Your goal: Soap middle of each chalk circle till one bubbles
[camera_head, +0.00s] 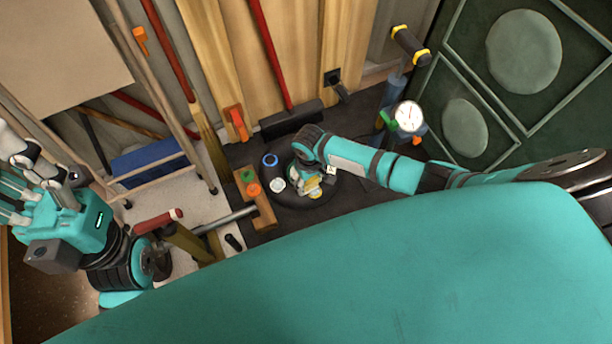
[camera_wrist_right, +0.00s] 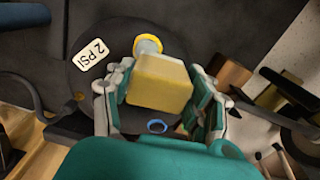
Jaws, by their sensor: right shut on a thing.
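My right gripper (camera_wrist_right: 160,95) is shut on a yellow block (camera_wrist_right: 160,83), which looks like the soap sponge. It holds the block over a round black disc or tube (camera_wrist_right: 97,88) bearing a white "2 PSI" tag (camera_wrist_right: 90,54). A yellow-rimmed ring with a pale middle (camera_wrist_right: 148,45) shows just beyond the block; a blue ring (camera_wrist_right: 157,126) shows on the near side. I cannot tell whether block and surface touch. No bubbles are discernible. In the head view my right gripper (camera_head: 312,178) is over the black disc (camera_head: 300,203). My left gripper (camera_head: 22,190) is open and empty at the left edge.
A blue-rimmed cup-like item (camera_head: 270,160) and a white one (camera_head: 277,184) stand left of my right gripper. A dial gauge (camera_head: 407,117) stands on a pump at right. A broom head (camera_head: 291,120) lies behind.

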